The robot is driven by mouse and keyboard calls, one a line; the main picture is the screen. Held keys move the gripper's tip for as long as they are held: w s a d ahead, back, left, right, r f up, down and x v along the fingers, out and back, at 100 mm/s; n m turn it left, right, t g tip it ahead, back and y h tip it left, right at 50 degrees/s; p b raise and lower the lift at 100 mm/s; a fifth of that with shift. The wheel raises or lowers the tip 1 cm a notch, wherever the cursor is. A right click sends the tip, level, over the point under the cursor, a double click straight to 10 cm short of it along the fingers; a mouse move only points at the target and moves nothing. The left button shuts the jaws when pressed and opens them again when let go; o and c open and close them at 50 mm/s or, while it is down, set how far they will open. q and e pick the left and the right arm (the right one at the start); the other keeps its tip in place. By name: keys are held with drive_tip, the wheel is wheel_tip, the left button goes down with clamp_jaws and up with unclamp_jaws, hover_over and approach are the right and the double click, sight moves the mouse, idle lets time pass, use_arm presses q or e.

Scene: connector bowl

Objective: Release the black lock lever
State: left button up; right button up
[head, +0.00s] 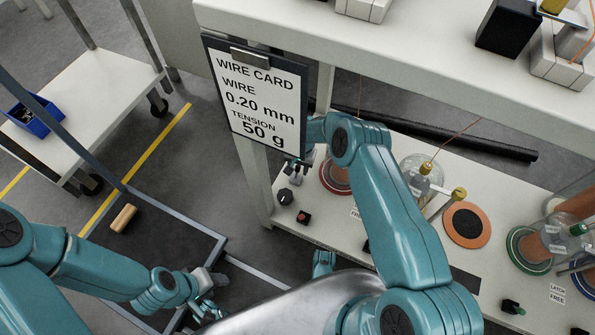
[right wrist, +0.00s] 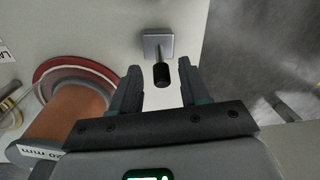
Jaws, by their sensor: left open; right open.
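The black lock lever (right wrist: 161,73) shows in the right wrist view as a short metal stem with a black grip, standing on a square metal plate (right wrist: 157,45). My right gripper (right wrist: 161,75) is open, with one finger on either side of the black grip and a gap on both sides. Whether the fingers are level with the grip in depth is hard to tell. My left gripper (head: 211,304) is open and empty at the lower left, away from the bench.
The wire card (head: 262,100) hangs at the bench's front. A copper spool (right wrist: 82,118) on a red disc sits left of my right gripper. A black knob (head: 286,196) and red button (head: 303,217) are nearby. A cart (head: 100,85) with a blue bin (head: 33,115) stands left.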

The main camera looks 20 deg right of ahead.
drive_tip(key=shift+w+f, duration=0.1)
drive_tip(key=shift+f, duration=0.8)
clamp_jaws()
drive_tip(key=shift+r, duration=0.15)
drive_tip(key=t+h+p, duration=0.1)
drive_tip(key=p, duration=0.5)
drive_tip(key=s+a+t+h+p, duration=0.1)
drive_tip(key=t+h+p, duration=0.1)
drive_tip(key=p, duration=0.5)
drive_tip(key=shift+s+a+r, duration=0.2)
drive_tip(key=shift+r, duration=0.15)
drive_tip(key=shift+s+a+f+t+h+p, duration=0.1)
drive_tip(key=shift+f+t+h+p, duration=0.3)
drive_tip(key=shift+h+p, duration=0.4)
